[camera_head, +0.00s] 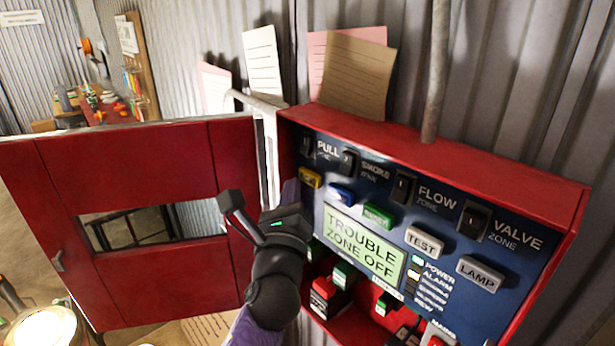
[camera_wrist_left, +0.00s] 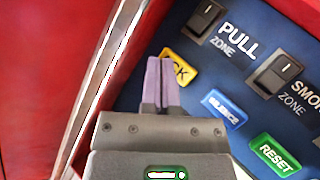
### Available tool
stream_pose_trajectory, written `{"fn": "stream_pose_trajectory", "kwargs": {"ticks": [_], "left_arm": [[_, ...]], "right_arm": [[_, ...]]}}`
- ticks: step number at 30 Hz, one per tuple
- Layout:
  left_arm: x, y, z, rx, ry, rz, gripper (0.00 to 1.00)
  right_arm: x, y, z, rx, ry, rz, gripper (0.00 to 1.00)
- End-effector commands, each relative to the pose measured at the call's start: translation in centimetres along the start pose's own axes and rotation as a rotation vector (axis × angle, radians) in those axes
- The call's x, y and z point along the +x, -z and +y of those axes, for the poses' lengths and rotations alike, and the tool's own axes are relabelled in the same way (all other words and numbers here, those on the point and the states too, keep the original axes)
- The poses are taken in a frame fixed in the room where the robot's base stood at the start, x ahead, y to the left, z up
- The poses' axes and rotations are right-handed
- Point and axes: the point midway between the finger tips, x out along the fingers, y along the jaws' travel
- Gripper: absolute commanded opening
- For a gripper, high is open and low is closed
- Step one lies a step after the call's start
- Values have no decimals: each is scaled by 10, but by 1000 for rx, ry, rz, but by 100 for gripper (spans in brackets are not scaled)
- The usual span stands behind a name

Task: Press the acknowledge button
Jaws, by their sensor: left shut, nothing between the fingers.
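The acknowledge button is the yellow button (camera_head: 310,178) at the left of the blue panel (camera_head: 400,215), under the PULL ZONE switch. In the left wrist view the yellow button (camera_wrist_left: 182,69) shows the letters "CK"; its left part is hidden by the fingers. My left gripper (camera_head: 291,190) is just in front of the button's lower left side. Its purple fingers (camera_wrist_left: 160,60) are shut together with nothing between them, tips overlapping the button's left edge in the left wrist view. I cannot tell whether they touch it. My right gripper is not in view.
A blue SILENCE button (camera_wrist_left: 224,108) and green RESET button (camera_wrist_left: 274,155) sit close by. Rocker switches (camera_head: 348,160) line the panel's top. The display (camera_head: 362,242) reads "TROUBLE ZONE OFF". The open red door (camera_head: 140,170) stands left; the red cabinet rim (camera_head: 440,160) surrounds the panel.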

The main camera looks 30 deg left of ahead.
Motion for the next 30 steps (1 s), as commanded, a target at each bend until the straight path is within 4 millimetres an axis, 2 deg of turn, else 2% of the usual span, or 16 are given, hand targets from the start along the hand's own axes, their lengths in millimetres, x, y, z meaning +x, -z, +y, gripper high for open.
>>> {"fn": "stream_pose_trajectory", "kwargs": {"ticks": [15, 30], "left_arm": [[-32, -24, 23, 1, 0, 0, 0], [-33, -25, 24, 1, 0, 0, 0]], "right_arm": [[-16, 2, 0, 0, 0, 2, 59], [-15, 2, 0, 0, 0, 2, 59]]}}
